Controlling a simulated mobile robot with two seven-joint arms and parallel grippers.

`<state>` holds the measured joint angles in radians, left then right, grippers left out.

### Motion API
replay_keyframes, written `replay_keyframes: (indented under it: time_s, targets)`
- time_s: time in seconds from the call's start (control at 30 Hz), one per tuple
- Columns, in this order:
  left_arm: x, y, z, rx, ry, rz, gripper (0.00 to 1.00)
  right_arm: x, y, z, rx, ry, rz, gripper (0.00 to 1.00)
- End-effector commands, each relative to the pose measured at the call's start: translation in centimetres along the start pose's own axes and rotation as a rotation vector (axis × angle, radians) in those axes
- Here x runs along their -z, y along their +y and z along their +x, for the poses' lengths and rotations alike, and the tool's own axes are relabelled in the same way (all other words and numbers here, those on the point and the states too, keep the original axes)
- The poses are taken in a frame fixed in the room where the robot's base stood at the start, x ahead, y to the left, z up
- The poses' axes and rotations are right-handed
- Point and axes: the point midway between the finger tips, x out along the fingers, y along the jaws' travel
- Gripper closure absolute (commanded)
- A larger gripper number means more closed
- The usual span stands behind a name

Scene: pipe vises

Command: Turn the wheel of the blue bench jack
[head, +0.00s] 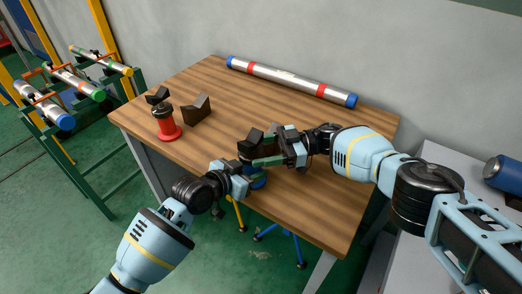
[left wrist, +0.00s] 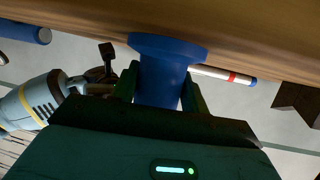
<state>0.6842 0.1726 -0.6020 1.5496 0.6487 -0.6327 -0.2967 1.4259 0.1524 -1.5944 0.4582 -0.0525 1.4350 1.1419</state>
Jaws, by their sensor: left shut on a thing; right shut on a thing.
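The blue bench jack (head: 259,183) stands near the table's front edge, largely covered by my grippers. A dark V-shaped head (head: 250,147) shows above it. My left gripper (head: 248,182) is low at the jack. In the left wrist view its fingers are shut on both sides of the blue body (left wrist: 164,80), just by the flared base. My right gripper (head: 267,161) comes in from the right, shut on the jack's upper part below the dark head. The wheel itself is hidden by the fingers, so I cannot tell its position.
The wooden table (head: 300,205) also holds a red jack (head: 167,124), a dark V block (head: 197,110) and a long silver pipe (head: 290,81) at the back. Green racks with pipes (head: 75,82) stand at left. A grey bench with a blue cylinder (head: 503,173) is at right.

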Motion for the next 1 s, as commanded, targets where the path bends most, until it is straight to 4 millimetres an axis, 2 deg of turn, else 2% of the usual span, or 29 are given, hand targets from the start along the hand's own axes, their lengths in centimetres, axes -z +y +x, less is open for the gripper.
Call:
replay_keyframes:
  time_s: [0.03, 0.57, 0.6, 0.73, 1.0]
  targets:
    - [0.05, 0.57, 0.06, -0.010, 0.000, 0.005, 1.00, 0.20, 0.38, -0.19, -0.007, -0.003, -0.001, 0.64]
    - [0.01, 0.59, 0.08, -0.010, 0.000, 0.004, 1.00, 0.14, 0.11, -0.29, 0.018, -0.002, 0.008, 0.64]
    - [0.01, 0.59, 0.08, -0.010, 0.000, 0.004, 1.00, 0.13, 0.11, -0.29, 0.018, -0.002, 0.008, 0.36]
    - [0.00, 0.51, 0.07, -0.009, 0.000, 0.003, 1.00, 0.08, 0.03, -0.24, 0.021, -0.002, 0.009, 0.19]
    - [-0.01, 0.33, 0.05, -0.006, 0.000, 0.001, 1.00, 0.01, -0.08, -0.17, 0.025, -0.002, 0.009, 0.19]
